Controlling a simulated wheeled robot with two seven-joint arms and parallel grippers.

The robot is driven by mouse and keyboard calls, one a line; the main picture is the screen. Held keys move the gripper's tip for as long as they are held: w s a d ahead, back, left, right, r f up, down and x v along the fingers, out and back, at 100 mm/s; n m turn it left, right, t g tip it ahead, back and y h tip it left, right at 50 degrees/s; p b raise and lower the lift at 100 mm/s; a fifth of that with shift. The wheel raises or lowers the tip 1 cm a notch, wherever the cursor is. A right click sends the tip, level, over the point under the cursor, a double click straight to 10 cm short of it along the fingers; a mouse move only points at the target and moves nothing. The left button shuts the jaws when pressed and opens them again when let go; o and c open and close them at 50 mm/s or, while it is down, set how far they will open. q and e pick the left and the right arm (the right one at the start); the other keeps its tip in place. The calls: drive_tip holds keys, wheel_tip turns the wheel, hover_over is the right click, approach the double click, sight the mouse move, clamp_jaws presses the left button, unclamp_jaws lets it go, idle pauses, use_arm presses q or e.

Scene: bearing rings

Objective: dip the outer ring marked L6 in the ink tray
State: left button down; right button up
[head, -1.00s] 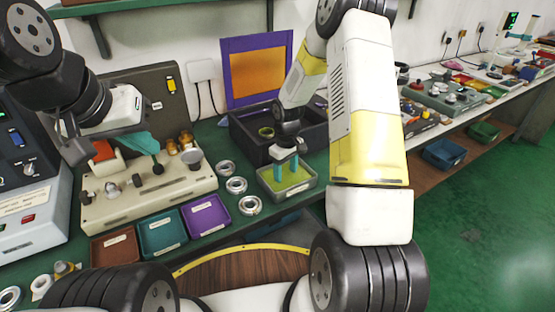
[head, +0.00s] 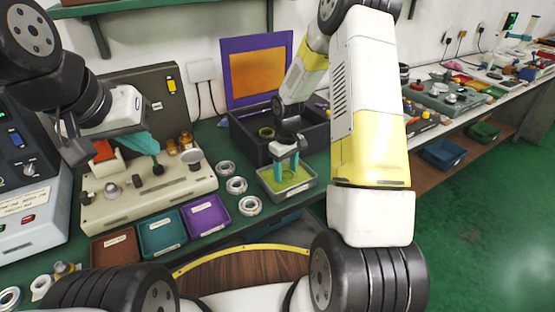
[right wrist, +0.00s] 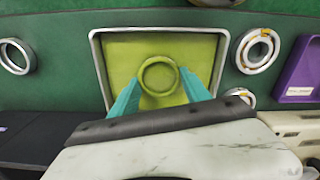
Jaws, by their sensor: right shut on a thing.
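The ink tray (head: 312,184) is a grey-rimmed square dish with a yellow-green floor; it fills the middle of the right wrist view (right wrist: 97,60). My right gripper (head: 286,172) points down into it. In the right wrist view, its teal fingers (right wrist: 160,78) are shut on a yellow-green ring (right wrist: 158,62), one finger at each side. The ring is low over or on the tray floor; I cannot tell which. No L6 mark is readable. My left gripper (head: 152,146), with teal fingers, is over the beige fixture, and its jaw gap is unclear.
Several metal rings (head: 237,185) stand left of the tray. Purple (head: 207,215), teal (head: 162,233) and brown bins (head: 115,246) lie further left. A dark open box (head: 250,147) behind the tray holds a greenish ring (head: 266,132). A beige fixture (head: 180,185) stands at left.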

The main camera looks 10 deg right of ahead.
drive_tip(key=shift+r, duration=3.55)
